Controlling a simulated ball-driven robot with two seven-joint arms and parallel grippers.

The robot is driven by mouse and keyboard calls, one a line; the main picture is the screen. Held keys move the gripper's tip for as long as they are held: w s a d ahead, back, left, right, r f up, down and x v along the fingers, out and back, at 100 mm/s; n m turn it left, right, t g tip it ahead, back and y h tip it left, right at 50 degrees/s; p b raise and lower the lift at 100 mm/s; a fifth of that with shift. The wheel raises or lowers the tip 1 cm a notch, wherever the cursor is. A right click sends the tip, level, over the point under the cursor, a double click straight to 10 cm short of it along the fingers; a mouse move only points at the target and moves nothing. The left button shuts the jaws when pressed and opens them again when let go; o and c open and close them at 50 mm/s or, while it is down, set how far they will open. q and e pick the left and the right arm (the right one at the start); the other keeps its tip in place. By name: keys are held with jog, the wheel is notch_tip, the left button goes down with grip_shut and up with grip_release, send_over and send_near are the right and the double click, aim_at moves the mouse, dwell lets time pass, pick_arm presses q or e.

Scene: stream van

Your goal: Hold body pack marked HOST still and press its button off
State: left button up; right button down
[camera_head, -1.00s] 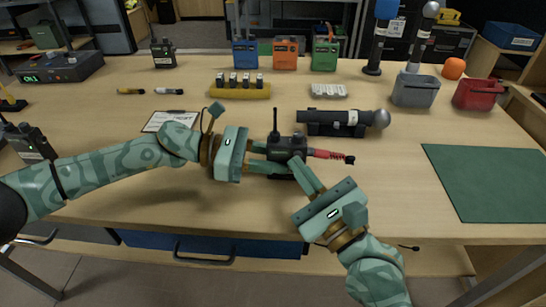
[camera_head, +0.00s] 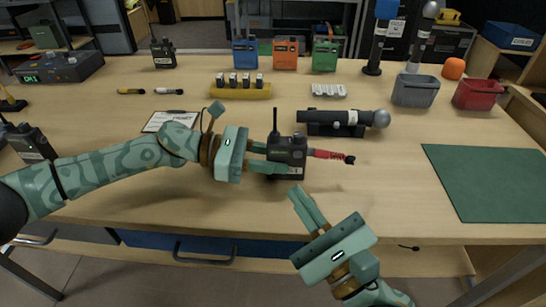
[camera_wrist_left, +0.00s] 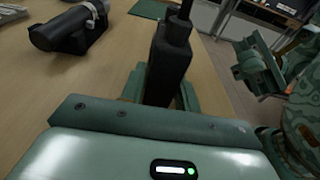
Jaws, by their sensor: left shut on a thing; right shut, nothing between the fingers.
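The black body pack (camera_head: 288,151) stands upright near the middle of the table in the head view, with an antenna and a red cable plug on its right side. A small label shows low on its face, too small to read. My left gripper (camera_head: 268,160) is shut on it from the left. In the left wrist view the body pack (camera_wrist_left: 170,65) stands between the fingers. My right gripper (camera_head: 302,205) is shut and empty, below and right of the pack near the table's front edge, apart from it. It also shows in the left wrist view (camera_wrist_left: 245,60).
A microphone in a black cradle (camera_head: 337,122) lies behind the pack to the right. A clipboard (camera_head: 171,121) lies behind my left arm. Another black pack (camera_head: 32,143) stands at the left edge. A green mat (camera_head: 490,182) lies right; the table between is clear.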

pick_arm(q)
jog(key=o, duration=1.1)
jog(key=a, duration=0.4)
jog(key=a+r, duration=0.1)
jog(key=a, duration=0.6)
jog(key=shift+a+r, duration=0.35)
jog(key=shift+a, duration=0.05)
